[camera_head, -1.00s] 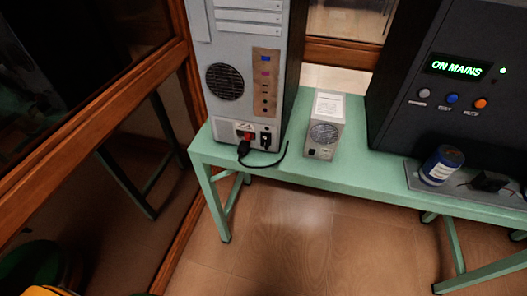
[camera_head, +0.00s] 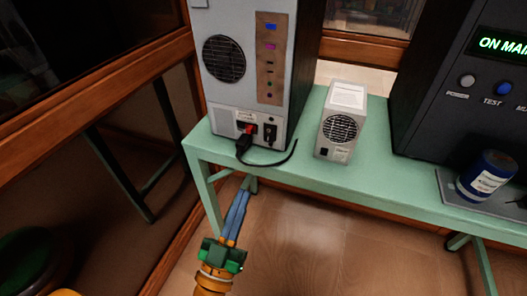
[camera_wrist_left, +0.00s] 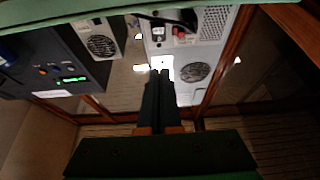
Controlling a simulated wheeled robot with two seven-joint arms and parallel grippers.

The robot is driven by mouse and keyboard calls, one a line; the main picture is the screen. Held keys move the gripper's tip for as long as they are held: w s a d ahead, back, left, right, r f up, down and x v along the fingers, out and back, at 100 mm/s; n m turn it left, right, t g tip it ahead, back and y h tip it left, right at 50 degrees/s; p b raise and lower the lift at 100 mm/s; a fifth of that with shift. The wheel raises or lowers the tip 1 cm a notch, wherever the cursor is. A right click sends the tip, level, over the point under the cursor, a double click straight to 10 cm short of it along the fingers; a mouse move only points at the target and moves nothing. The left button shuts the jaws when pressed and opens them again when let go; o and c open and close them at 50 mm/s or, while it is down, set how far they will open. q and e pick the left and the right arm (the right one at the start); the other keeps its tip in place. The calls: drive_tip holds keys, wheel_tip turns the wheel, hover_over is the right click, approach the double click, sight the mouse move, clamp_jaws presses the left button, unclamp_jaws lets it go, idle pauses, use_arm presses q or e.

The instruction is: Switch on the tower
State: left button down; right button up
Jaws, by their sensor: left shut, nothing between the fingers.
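The tower (camera_head: 228,95) is a grey computer case standing at the left end of the green bench, its back with fan grille and ports toward me. A black plug with a red part (camera_head: 246,138) sits low on that back, with a black switch panel (camera_head: 270,134) to its right. It also shows upside down in the left wrist view (camera_wrist_left: 196,60). My left gripper (camera_head: 242,193) is shut and empty, below and in front of the bench's front edge, pointing up toward the tower, apart from it. My right gripper is not in view.
The green bench (camera_head: 400,198) also holds a small grey power supply box (camera_head: 341,120), a black cabinet (camera_head: 440,120) reading "ON MAI" and a blue can (camera_head: 487,176). A black cable lies beside the plug. Wood-framed glass stands to the left.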

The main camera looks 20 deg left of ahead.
use_arm(q)
drive_tip(key=p, duration=0.2)
approach(269, 136)
wheel_tip(269, 136, up, 4)
drive_tip(key=w, duration=0.1)
drive_tip(key=shift+w+f+b, duration=0.2)
drive_tip(key=shift+w+f, duration=0.05)
drive_tip(key=shift+w, duration=0.45)
drive_tip(key=shift+w+f+b, duration=0.2)
drive_tip(key=shift+w+f, duration=0.05)
drive_tip(key=shift+w, duration=0.45)
drive_tip(key=shift+w+f+b, duration=0.2)
drive_tip(key=shift+w+f, duration=0.05)
drive_tip(key=shift+w, duration=0.5)
